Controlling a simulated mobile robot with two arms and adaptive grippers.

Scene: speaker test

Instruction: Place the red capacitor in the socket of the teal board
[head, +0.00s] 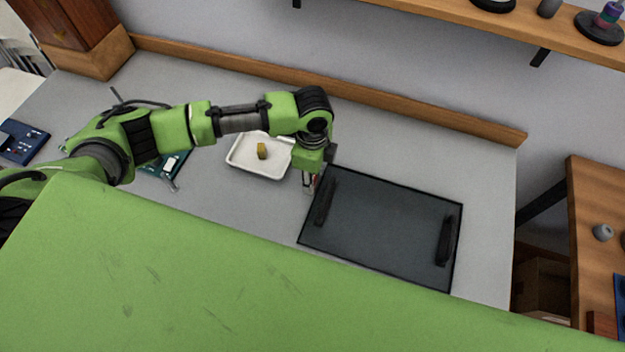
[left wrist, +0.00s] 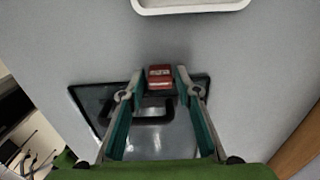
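The red capacitor (left wrist: 159,77) is a small red block between the fingertips of my left gripper (left wrist: 160,82) in the left wrist view. My right gripper is not in view.
A white tray (head: 243,168) holding a yellow block (head: 262,151) stands between the teal board and my left gripper. A dark tray (head: 385,225) with two black handles lies right of the gripper. A blue board (head: 22,142) is at far left. A wooden ledge (head: 420,118) runs along the back.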

